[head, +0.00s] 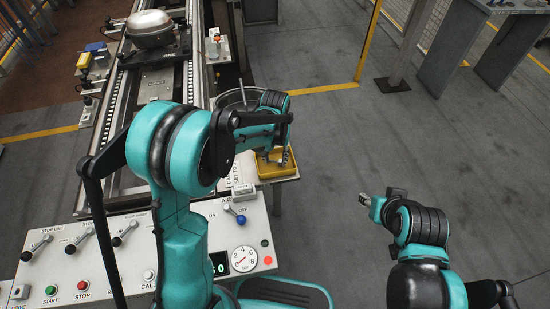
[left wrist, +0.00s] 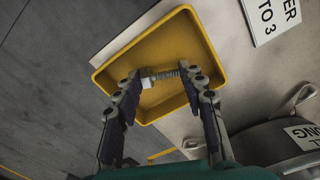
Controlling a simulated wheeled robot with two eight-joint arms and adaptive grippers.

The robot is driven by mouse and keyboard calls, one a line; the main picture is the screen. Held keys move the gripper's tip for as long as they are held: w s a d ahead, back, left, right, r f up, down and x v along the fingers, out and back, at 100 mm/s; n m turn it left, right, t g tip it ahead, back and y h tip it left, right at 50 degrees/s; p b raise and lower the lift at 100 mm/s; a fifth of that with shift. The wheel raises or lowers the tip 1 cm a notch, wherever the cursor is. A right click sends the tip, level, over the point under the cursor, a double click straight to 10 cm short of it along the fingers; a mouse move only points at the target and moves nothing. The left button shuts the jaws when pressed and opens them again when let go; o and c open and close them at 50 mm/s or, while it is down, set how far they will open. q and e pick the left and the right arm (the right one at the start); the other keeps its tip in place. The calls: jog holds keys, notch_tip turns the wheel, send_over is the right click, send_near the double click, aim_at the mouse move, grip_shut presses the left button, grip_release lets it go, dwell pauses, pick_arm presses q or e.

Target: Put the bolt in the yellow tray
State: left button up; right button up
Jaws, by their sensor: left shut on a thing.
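The yellow tray (head: 272,170) sits on a light side table beside the control panel in the head view. In the left wrist view the tray (left wrist: 188,22) lies below my left gripper (left wrist: 165,78). The gripper is shut on the bolt (left wrist: 164,74), a grey threaded piece with a pale head at the left finger. The bolt is held crosswise over the tray; I cannot tell its exact height above the tray floor. In the head view my left gripper (head: 277,156) is over the tray and the bolt is not clear. My right gripper (head: 371,204) is over bare floor at the right, too small to read.
A round grey bin (head: 228,99) stands behind the tray. A control panel (head: 195,270) with levers, buttons and a gauge is in front. A conveyor (head: 120,130) carrying a compressor (head: 150,28) runs at the left.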

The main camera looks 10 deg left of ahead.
aim_at(275, 162)
pick_arm(q)
jog(key=shift+f, duration=0.25)
jog(key=o, duration=1.1)
jog(key=shift+o, duration=0.2)
jog(key=shift+r, duration=0.15)
jog(key=shift+r, duration=0.25)
notch_tip(275, 162, up, 11)
jog(key=p, duration=0.4)
jog(key=s+a+r+t, duration=0.3)
jog(key=s, duration=0.5)
jog(key=s+a+r+t, duration=0.4)
jog(key=s, duration=0.5)
jog(key=shift+s, duration=0.3)
